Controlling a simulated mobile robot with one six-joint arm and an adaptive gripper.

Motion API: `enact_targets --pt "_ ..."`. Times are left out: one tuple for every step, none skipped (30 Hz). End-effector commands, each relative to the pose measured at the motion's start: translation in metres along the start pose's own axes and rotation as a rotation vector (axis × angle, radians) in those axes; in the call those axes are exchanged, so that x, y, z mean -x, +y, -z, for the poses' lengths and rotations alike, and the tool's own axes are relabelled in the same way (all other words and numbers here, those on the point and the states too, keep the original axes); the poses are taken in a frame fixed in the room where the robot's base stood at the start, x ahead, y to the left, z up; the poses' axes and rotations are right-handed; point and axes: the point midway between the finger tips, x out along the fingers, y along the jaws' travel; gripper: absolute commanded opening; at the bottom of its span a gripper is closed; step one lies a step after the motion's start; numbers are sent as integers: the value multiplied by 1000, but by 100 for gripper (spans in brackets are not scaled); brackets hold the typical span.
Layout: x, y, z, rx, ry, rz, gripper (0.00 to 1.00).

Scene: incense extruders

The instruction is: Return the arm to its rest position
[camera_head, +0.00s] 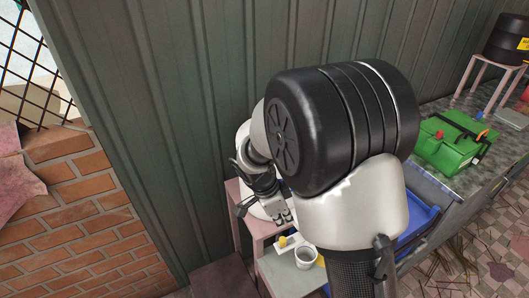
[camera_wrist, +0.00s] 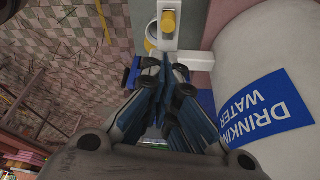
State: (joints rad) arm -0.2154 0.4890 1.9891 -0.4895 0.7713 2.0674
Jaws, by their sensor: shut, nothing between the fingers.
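My arm is folded in the middle of the head view, and its large black and white link hides much of what lies behind it. My gripper (camera_head: 284,218) points downward beside the green corrugated wall, above a pink stand (camera_head: 262,228). In the wrist view my gripper (camera_wrist: 168,75) is shut, with nothing between its fingers. A large white container with a blue "DRINKING WATER" label (camera_wrist: 263,108) stands close to the right of the fingers in that view. I cannot tell whether they touch.
A white cup (camera_head: 306,258) sits on a low pale stand (camera_head: 283,272) below my gripper. A blue bin (camera_head: 424,216) lies right of my arm. A green box (camera_head: 450,143) rests on the counter; a black drum (camera_head: 506,40) stands far right. A brick wall (camera_head: 75,200) is left.

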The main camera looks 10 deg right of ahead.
Motion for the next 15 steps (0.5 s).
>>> enact_targets --pt "0 0 0 0 0 0 0" --pt "0 0 0 1 0 0 0" --pt "2 1 1 6 -2 2 0" --pt "5 2 2 13 -4 5 0" --pt "8 3 4 26 -7 8 0" --pt "16 6 8 50 -12 16 0" --pt "23 8 12 74 -18 24 0" --pt "31 12 15 103 -25 32 0" --pt "44 19 22 152 -35 47 0" --pt "53 25 27 192 -43 58 0" --pt "64 32 32 238 -50 72 0" --pt "77 42 38 302 -61 93 0" --pt "86 50 42 350 -68 109 0" --pt "95 58 46 401 -73 125 0" --pt "106 70 50 468 -80 148 0"
